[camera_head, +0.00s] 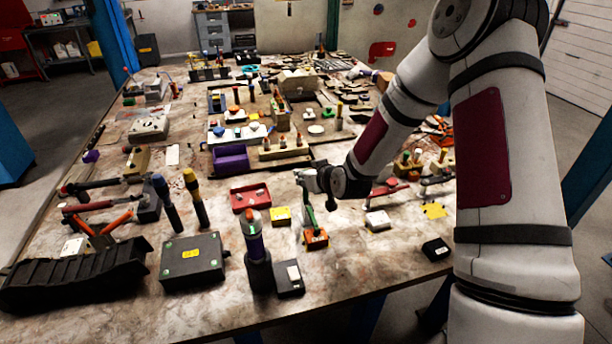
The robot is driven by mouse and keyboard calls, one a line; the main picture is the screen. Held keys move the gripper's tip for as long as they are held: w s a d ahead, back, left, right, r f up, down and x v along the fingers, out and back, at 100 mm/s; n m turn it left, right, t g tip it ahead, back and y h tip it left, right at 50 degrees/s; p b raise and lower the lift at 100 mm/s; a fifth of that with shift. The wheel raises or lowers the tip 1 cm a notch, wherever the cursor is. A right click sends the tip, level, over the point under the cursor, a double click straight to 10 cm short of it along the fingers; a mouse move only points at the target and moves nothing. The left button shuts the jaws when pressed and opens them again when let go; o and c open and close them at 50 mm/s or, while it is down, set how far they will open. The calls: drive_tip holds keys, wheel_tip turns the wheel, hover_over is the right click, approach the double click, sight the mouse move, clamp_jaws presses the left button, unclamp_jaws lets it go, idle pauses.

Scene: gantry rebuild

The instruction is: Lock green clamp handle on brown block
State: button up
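The green clamp handle (309,217) stands up, slightly tilted, from a small orange-brown block (316,241) near the front middle of the table. My gripper (318,187) is at the upper part of the green handle, reaching in from the right. The fingers are small and dark here, and I cannot tell whether they touch the handle or are closed on it. The handle's top end is partly lost against the gripper. The clamp's lower mechanism is too small to make out.
A red tray (250,197) and a yellow block (280,215) are left of the clamp. A purple-and-black upright tool (257,260) and a dark box (289,279) stand in front left. A white block (377,221) is to the right. Bare table (355,265) lies front right.

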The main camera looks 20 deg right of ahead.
drive_tip(key=shift+o, duration=0.3)
drive_tip(key=v, duration=1.2)
drive_tip(key=shift+c, duration=0.5)
